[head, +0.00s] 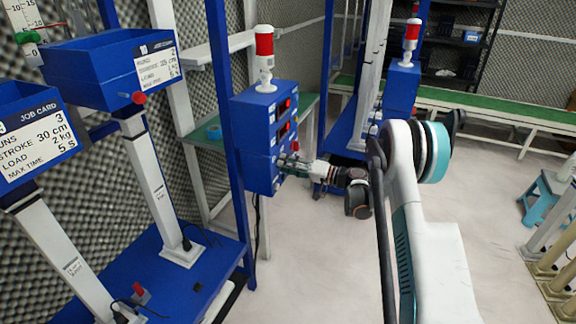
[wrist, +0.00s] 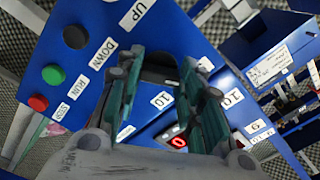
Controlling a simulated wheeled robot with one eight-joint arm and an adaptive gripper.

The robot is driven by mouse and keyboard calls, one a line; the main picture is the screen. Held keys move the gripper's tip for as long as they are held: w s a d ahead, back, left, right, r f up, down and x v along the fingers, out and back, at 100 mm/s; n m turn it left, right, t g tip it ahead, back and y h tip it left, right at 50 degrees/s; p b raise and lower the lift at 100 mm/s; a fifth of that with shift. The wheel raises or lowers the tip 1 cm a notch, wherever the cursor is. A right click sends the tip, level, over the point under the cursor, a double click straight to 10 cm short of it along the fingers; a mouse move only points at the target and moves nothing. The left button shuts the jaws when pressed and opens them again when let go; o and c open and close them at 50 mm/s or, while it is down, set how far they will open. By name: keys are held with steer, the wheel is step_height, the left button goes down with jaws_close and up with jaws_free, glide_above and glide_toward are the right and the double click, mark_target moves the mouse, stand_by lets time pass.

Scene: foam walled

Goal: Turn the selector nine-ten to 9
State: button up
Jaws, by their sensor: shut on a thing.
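The blue control box (head: 258,115) stands on a post in the middle of the head view, with a red-and-white beacon on top. My gripper (head: 287,162) reaches its lower front from the right. In the wrist view, my gripper's (wrist: 160,66) green-grey fingers stand on either side of a dark round knob, the selector (wrist: 160,60), and are shut on it. The fingers hide most of the knob, so I cannot tell where it points.
The wrist view shows a black button (wrist: 75,37), a green button (wrist: 53,75) and a red button (wrist: 38,103) left of the gripper.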

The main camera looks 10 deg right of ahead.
steer(key=shift+f, duration=0.1)
steer(key=o, duration=1.1)
steer(key=shift+c, duration=0.2)
steer(key=v, duration=1.2)
